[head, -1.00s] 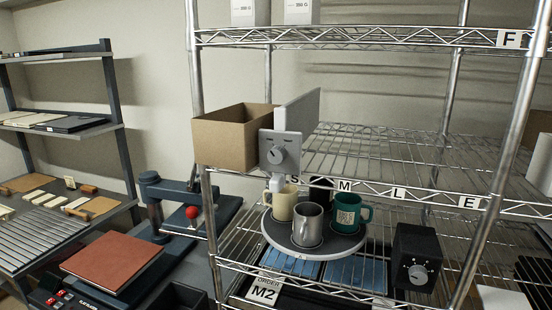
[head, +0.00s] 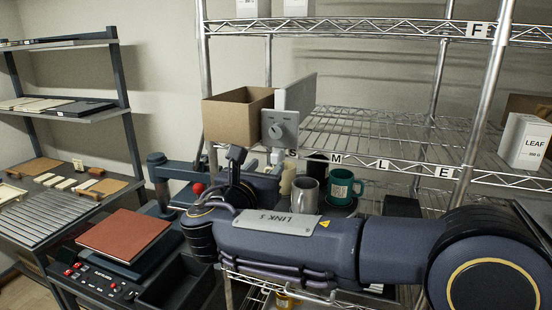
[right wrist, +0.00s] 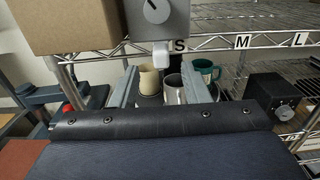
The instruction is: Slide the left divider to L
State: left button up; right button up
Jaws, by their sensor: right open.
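The left divider is a grey upright panel (head: 297,95) with a front plate and round knob (head: 280,128). It stands on the wire shelf right of a cardboard box, and its pale tab (head: 277,156) hangs at the front rail by label S. In the right wrist view the plate (right wrist: 157,18) and tab (right wrist: 161,53) are at top centre. Label L (head: 367,163) is farther right on the rail. My right gripper (head: 240,165) is in front of the shelf; its fingers (right wrist: 160,88) are open, apart on either side below the tab, empty. My left gripper is out of view.
The cardboard box (head: 236,115) is left of the divider. Cream (right wrist: 149,80), metal (head: 305,195) and green (head: 342,186) mugs stand below the rail. A black knob box (right wrist: 271,97) is lower right. The shelf right of the divider is largely clear.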

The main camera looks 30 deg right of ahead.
aim_at(274, 159)
jog(key=p+x, duration=0.1)
jog(key=x, duration=0.6)
jog(key=shift+w+d, duration=0.1)
jog(key=shift+d, duration=0.05)
jog(key=shift+c, duration=0.3)
grip_shut()
